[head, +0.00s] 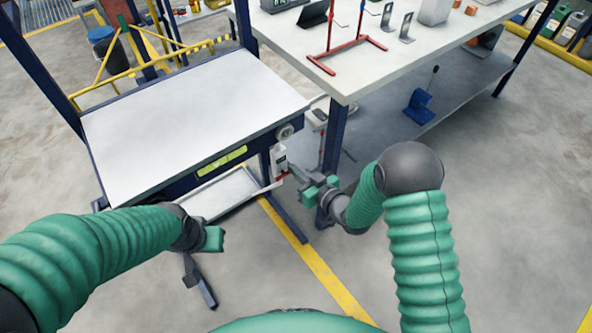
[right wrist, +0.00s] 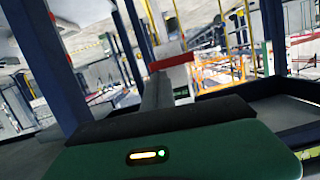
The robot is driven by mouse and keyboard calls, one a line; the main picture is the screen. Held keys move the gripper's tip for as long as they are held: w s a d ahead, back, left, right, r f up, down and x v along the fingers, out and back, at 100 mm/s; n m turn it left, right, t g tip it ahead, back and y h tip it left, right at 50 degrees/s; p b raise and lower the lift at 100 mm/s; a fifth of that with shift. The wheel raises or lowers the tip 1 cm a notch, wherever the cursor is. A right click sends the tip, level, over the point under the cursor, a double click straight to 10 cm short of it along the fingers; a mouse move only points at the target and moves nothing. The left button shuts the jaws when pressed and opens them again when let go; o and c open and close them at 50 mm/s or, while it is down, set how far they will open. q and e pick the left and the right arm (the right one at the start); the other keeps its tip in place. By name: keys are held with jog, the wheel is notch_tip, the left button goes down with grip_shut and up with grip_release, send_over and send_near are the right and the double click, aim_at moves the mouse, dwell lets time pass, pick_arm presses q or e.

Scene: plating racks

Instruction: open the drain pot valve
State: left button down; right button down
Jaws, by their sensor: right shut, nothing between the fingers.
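A small white device with a dark display (head: 280,158) hangs at the right front corner of the white-topped bench, with a little red at its lower end. I cannot tell for sure that it is the drain pot or its valve. My right gripper (head: 295,173) is shut and empty, its tips close to the device's lower right; contact cannot be told. In the right wrist view a white and red part (right wrist: 173,66) shows just beyond the dark fingers, which partly hide it. My left gripper (head: 204,290) hangs low over the floor, away from the device; its opening is unclear.
A shallow tray (head: 225,190) sits under the white-topped bench (head: 190,115). A blue post (head: 336,135) of the right table stands close behind my right gripper. That table holds a red stand (head: 345,53). The floor in front is clear, with a yellow line.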

jog(key=shift+d, duration=0.1)
jog(key=f+m+y, duration=0.1)
jog(key=m, duration=0.3)
jog(key=f+m+y, duration=0.1)
jog(key=m, duration=0.3)
jog(key=f+m+g+y, duration=0.1)
jog(key=f+m+y, duration=0.1)
jog(key=m, duration=0.2)
jog(key=shift+w+d+f+m, duration=0.1)
jog(key=shift+w+d+m, duration=0.1)
jog(key=shift+d+m, duration=0.1)
jog(key=shift+a, duration=0.1)
